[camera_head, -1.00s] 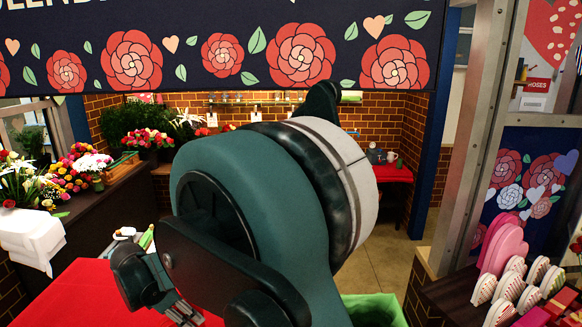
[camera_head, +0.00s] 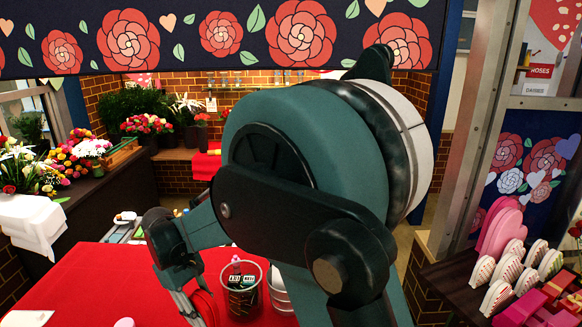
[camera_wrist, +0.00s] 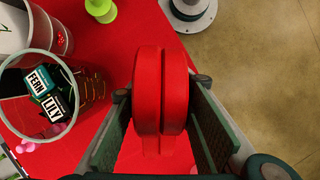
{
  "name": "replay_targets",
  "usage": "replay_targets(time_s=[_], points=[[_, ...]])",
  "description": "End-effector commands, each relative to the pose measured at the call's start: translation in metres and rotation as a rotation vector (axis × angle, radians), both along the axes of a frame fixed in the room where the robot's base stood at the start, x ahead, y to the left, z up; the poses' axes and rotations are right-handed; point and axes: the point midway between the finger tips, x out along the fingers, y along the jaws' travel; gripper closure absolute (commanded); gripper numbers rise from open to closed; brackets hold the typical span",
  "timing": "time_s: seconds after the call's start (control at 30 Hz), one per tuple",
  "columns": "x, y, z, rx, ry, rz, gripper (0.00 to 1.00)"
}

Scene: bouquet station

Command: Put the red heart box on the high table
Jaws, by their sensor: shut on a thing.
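The red heart box (camera_wrist: 162,90) fills the middle of the wrist view, edge-on between the two fingers. My gripper (camera_wrist: 160,112) is shut on it, one finger on each side. In the head view my gripper (camera_head: 195,303) is low and left of centre, largely covered by my arm, with a bit of red at it. A red-covered table (camera_head: 85,285) lies at the front left; its red surface also shows under the box in the wrist view (camera_wrist: 165,22). A smaller red top (camera_head: 206,164) stands at the back. I cannot tell which is the high table.
A clear cup with dark labelled tags (camera_head: 241,290) stands close right of my gripper, beside a white container (camera_head: 283,290). A yellow-green object (camera_wrist: 100,8) is near the table's edge. Pink and striped heart boxes (camera_head: 505,260) fill the right shelf. Floor (camera_wrist: 265,70) is bare.

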Motion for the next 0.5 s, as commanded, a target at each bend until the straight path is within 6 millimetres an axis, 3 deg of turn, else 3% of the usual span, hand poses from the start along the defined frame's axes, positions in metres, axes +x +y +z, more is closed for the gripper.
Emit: replay_targets(time_s=[0.5], points=[[-0.04, -0.034, 0.017, 0.0, 0.0, -0.597, 0.91]])
